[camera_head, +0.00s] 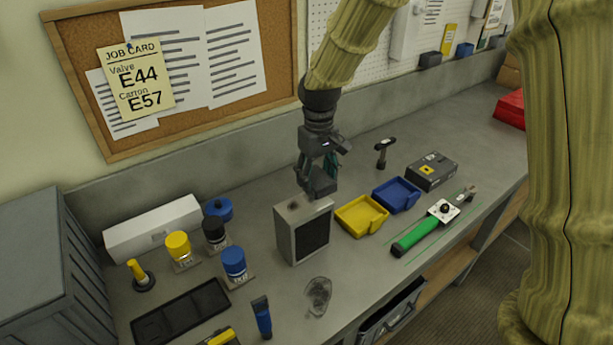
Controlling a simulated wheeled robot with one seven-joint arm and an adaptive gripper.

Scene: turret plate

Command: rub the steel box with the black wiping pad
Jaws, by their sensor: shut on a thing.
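The steel box (285,233) stands upright on the bench near the middle. It is grey with a dark front panel, and a brownish smudge shows on its top. My gripper (317,181) is right above the rear right of the box's top, pointing down. It is shut on a dark thing, apparently the black wiping pad (322,188), which is hard to tell from the dark fingers. I cannot tell whether the pad touches the box's top.
A yellow bin (347,222) and a blue bin (410,205) stand just right of the box. A green-handled tool (415,236) lies further right. Blue-lidded (234,262), black and yellow-lidded jars stand left. A transparent piece (318,295) lies in front.

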